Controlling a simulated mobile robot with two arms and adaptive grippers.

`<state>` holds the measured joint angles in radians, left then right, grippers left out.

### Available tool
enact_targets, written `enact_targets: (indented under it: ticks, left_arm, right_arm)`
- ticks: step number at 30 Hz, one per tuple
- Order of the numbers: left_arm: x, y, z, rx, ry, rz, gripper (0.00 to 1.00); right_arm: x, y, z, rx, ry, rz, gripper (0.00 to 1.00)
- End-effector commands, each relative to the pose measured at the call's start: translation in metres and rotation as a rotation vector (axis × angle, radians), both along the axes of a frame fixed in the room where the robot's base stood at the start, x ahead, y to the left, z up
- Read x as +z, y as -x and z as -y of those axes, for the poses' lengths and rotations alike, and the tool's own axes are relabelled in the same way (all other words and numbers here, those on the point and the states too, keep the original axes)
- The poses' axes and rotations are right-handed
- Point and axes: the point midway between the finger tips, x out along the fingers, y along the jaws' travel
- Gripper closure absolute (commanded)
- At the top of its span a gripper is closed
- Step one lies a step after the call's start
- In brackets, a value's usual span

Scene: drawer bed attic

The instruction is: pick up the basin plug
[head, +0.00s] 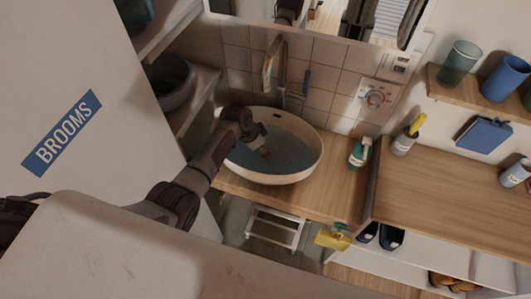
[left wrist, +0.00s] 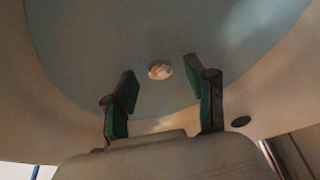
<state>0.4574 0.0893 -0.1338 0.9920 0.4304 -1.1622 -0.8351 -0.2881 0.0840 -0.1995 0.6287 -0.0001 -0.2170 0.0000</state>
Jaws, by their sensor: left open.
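The basin plug (left wrist: 160,71) is a small round pale disc with orange marks, on the basin floor in the left wrist view. The white oval basin (head: 312,165) stands on a wooden counter, its inside blue-grey like water. My left gripper (head: 265,153) reaches down into the basin in the head view. In the left wrist view its two green-padded fingers (left wrist: 161,84) are open and empty, one on each side of the plug in the picture. The plug lies slightly beyond them; the height gap is unclear. In the head view I cannot make out the plug. My right gripper is not in view.
A green soap bottle (head: 360,153) stands right of the basin on the counter (head: 340,185). A tap (head: 284,90) rises behind the basin. A tall white panel marked BROOMS (head: 65,135) is on the left. A white step stool (head: 274,230) stands below.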

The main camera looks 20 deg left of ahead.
Motion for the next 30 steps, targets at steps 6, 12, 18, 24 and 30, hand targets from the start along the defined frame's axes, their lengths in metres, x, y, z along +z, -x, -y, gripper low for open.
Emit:
enact_targets:
  ticks: [6,12,18,24,30]
  left_arm:
    - [-0.021,-0.005,0.006,0.001,0.000,0.000,0.44]
    - [-0.022,-0.006,0.006,0.001,0.000,0.000,0.44]
    - [-0.022,-0.006,0.006,0.001,-0.001,0.000,0.64]
    - [-0.022,-0.006,0.006,0.001,-0.001,0.000,0.97]
    - [-0.022,-0.006,0.006,0.001,-0.001,0.000,1.00]
  right_arm:
    - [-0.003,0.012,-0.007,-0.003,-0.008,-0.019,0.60]
    - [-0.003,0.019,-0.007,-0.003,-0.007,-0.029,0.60]
    - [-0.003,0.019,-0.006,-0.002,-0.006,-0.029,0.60]
    - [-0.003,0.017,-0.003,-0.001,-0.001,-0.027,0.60]
    - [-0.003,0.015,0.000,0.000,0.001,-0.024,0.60]
